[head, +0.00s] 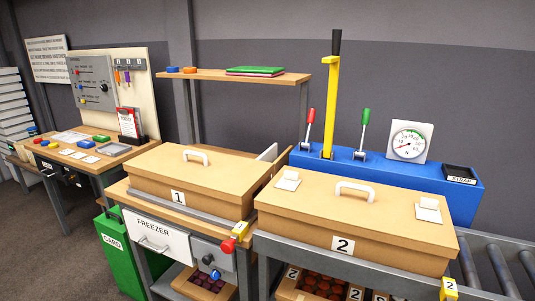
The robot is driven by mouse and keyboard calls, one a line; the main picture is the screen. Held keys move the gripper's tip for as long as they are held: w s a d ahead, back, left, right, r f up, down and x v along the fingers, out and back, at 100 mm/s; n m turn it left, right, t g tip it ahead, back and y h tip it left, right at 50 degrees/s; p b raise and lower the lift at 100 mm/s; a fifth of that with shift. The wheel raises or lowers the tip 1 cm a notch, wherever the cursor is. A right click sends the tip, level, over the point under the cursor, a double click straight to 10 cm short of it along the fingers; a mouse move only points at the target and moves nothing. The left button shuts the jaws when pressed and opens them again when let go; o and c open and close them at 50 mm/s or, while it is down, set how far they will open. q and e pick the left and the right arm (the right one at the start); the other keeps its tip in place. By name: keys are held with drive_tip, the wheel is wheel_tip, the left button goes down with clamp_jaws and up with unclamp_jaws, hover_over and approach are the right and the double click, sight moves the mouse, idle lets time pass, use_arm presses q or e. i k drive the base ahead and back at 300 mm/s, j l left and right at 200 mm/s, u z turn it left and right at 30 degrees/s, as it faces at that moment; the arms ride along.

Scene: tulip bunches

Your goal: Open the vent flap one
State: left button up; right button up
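No part is clearly marked as vent flap one, so I cannot tell which it is. Box 1 (200,180) is a closed wooden box with a white handle (195,156) and a "1" label (178,198). A white panel (267,153) stands up near its right end; I cannot tell what it is. Box 2 (360,219) is closed, with a white handle (356,189) and a "2" label. Small white pieces, one at left (287,180) and one at right (429,208), sit on its lid. Neither gripper is in view.
A blue console (310,170) behind box 2 holds a tall yellow lever (330,105), red and green levers and a gauge (408,142). A freezer drawer (157,237) is below box 1. A green bin (117,252) stands left. Rollers run right.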

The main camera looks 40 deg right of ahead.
sight(290, 181)
drive_tip(key=i+u, duration=0.35)
drive_tip(key=i, duration=1.8)
drive_tip(key=i+z, duration=0.3)
drive_tip(key=z, duration=0.15)
drive_tip(key=i+z, duration=0.3)
drive_tip(key=z, duration=0.2)
drive_tip(key=i+j+z, duration=0.2)
drive_tip(key=z, duration=0.25)
drive_tip(key=i+j+z, duration=0.3)
drive_tip(key=z, duration=2.45)
